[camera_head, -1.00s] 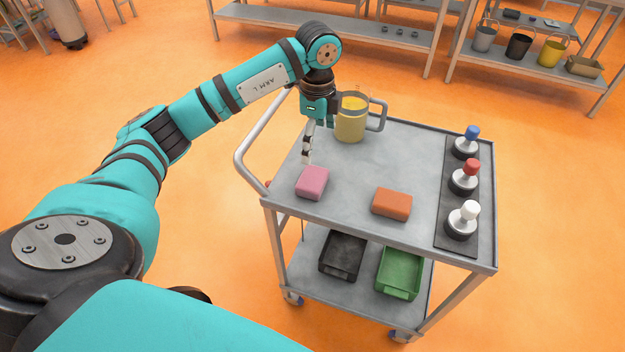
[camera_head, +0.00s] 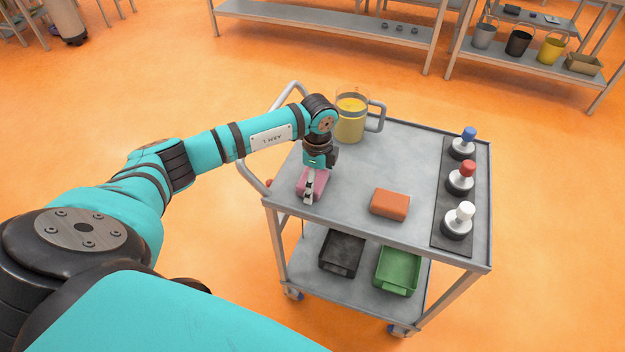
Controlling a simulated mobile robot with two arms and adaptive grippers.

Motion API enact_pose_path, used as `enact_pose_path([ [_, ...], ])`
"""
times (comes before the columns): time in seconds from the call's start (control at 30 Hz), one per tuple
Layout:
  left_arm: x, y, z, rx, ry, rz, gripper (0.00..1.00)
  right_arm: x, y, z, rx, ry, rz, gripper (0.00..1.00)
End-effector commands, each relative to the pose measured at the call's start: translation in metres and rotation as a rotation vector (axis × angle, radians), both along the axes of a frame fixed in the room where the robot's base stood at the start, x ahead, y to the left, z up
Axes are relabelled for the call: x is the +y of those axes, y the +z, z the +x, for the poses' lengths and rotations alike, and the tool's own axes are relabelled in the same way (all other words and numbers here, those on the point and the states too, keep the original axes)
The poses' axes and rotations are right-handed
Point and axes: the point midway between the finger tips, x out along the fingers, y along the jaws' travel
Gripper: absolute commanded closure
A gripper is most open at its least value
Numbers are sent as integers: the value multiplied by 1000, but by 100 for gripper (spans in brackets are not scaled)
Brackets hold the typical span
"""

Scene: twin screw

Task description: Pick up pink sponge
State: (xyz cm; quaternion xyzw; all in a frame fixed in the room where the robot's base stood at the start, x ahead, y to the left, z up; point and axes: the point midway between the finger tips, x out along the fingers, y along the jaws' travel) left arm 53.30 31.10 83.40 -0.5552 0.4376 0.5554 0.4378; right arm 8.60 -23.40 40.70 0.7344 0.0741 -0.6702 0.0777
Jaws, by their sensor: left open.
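The pink sponge (camera_head: 321,184) lies on the top shelf of the grey cart, near its left front corner. My left gripper (camera_head: 309,197) is right at the sponge, pointing down from above, with its fingers over and in front of it. The fingers and wrist hide much of the sponge. The gripper is open. I cannot tell whether a finger touches the sponge. My right gripper is not in view.
On the cart's top (camera_head: 370,160) are an orange sponge (camera_head: 390,203), a yellow-filled jug (camera_head: 350,122) behind my gripper, and a dark strip with three knobbed pieces (camera_head: 459,180) at right. A black bin (camera_head: 342,252) and green bin (camera_head: 397,270) sit below.

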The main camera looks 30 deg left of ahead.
Motion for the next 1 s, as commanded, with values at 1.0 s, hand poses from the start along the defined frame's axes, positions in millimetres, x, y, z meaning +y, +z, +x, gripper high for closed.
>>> enact_pose_path([
  [1.0,0,24,1,-4,0,-1,37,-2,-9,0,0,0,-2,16],
])
